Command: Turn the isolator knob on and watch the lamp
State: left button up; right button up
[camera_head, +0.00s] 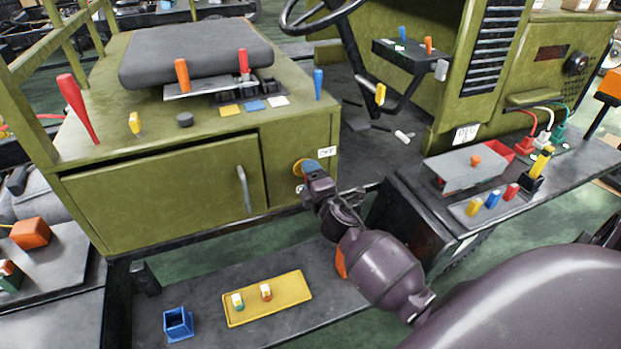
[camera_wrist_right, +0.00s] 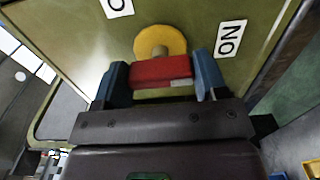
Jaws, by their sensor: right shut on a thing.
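The isolator knob has a red handle (camera_wrist_right: 162,71) in front of a round yellow plate (camera_wrist_right: 160,42) on the green cabinet. In the head view the yellow plate (camera_head: 298,168) shows at the cabinet's right front, mostly behind my gripper. My right gripper (camera_head: 311,168) is at the knob. In the right wrist view its blue fingers (camera_wrist_right: 162,82) are shut on the red handle, one on each side. I cannot pick out the lamp. My left gripper is not in view.
The cabinet door (camera_head: 165,195) with its handle is left of the knob. A low bench below holds a yellow tray (camera_head: 285,309) and a blue bin (camera_head: 178,325). A dark side table (camera_head: 560,172) with tools and plugs stands to the right.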

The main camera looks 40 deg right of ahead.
jog(key=shift+m, duration=0.3)
jog(key=o, duration=0.9)
jog(key=shift+o, duration=0.2)
jog(key=v, duration=1)
jog(key=shift+s, duration=0.4)
